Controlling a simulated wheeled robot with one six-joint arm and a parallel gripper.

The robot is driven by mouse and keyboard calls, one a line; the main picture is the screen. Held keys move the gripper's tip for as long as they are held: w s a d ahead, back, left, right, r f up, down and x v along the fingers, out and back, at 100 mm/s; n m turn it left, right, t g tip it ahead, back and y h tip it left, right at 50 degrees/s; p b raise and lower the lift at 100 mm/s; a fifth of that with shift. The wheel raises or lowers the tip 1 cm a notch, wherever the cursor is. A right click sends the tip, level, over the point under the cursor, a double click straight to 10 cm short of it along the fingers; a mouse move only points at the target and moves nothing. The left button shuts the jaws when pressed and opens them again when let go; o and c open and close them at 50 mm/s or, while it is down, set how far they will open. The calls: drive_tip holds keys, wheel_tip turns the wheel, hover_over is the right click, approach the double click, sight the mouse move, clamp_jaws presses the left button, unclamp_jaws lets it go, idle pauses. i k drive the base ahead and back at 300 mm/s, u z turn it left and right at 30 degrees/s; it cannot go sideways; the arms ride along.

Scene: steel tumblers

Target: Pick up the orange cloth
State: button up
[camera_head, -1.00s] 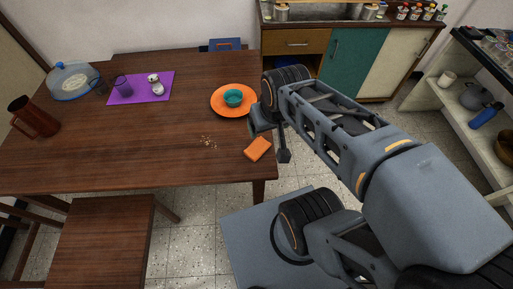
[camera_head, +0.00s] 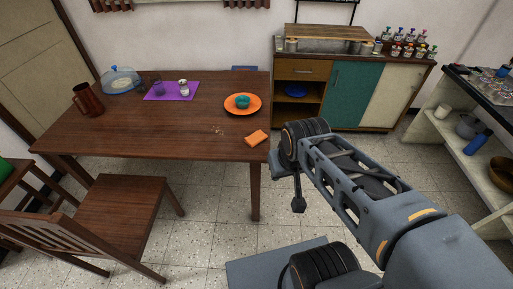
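The orange cloth (camera_head: 257,138) lies folded on the wooden table (camera_head: 150,132), near its front right corner. My gripper (camera_head: 298,204) hangs just off the table's right edge, to the right of the cloth and lower in the picture. It is apart from the cloth. Its fingers show small and from the side, so I cannot tell whether they are open or shut. Nothing hides the cloth.
Crumbs (camera_head: 217,130) lie left of the cloth. An orange plate (camera_head: 231,108) with a teal bowl (camera_head: 242,102) sits behind it. A chair (camera_head: 115,215) stands at the table's front left. A cabinet (camera_head: 340,93) stands at the back.

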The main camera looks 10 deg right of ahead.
sight(258, 136)
drive_tip(key=u, duration=0.85)
drive_tip(key=i, duration=0.85)
drive_tip(key=z, duration=1)
